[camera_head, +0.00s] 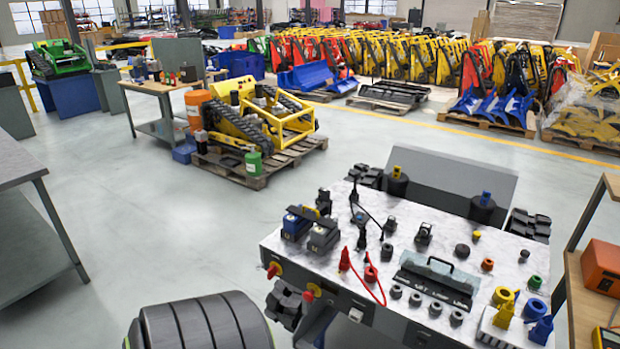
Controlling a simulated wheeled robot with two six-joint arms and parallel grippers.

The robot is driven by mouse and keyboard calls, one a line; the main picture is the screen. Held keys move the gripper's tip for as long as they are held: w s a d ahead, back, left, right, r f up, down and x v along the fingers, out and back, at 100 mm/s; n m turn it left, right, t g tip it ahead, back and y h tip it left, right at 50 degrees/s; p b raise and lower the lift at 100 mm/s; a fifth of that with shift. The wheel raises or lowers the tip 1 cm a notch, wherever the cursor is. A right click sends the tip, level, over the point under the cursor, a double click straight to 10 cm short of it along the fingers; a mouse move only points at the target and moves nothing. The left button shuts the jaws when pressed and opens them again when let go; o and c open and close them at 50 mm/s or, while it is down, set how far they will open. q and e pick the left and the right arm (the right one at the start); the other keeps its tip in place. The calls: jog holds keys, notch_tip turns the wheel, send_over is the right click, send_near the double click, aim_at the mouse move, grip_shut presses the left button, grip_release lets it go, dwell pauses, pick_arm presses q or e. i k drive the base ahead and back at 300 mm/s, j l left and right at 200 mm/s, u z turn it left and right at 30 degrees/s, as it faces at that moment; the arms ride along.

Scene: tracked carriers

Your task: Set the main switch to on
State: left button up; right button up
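A bench-like unit with a speckled white top (400,250) stands at the lower right. Two red knobs with yellow surrounds sit on its front face: one at the left corner (273,270) and one further right (311,291). Either may be the main switch; I cannot tell which, and their settings are too small to read. A red clamp (344,260) with a red cable (371,283) lies near the front edge of the top. Neither of my grippers is in view.
The top carries two battery-like blocks (322,237), a black toolbox (435,280) and several small parts. A large black ribbed roll (200,322) is at the bottom left. A grey table (25,220) stands left, a wooden bench (585,290) right. The floor (150,220) between is clear.

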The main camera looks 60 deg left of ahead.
aim_at(271, 271)
jog(key=j+u, duration=0.1)
jog(key=u, duration=1.85)
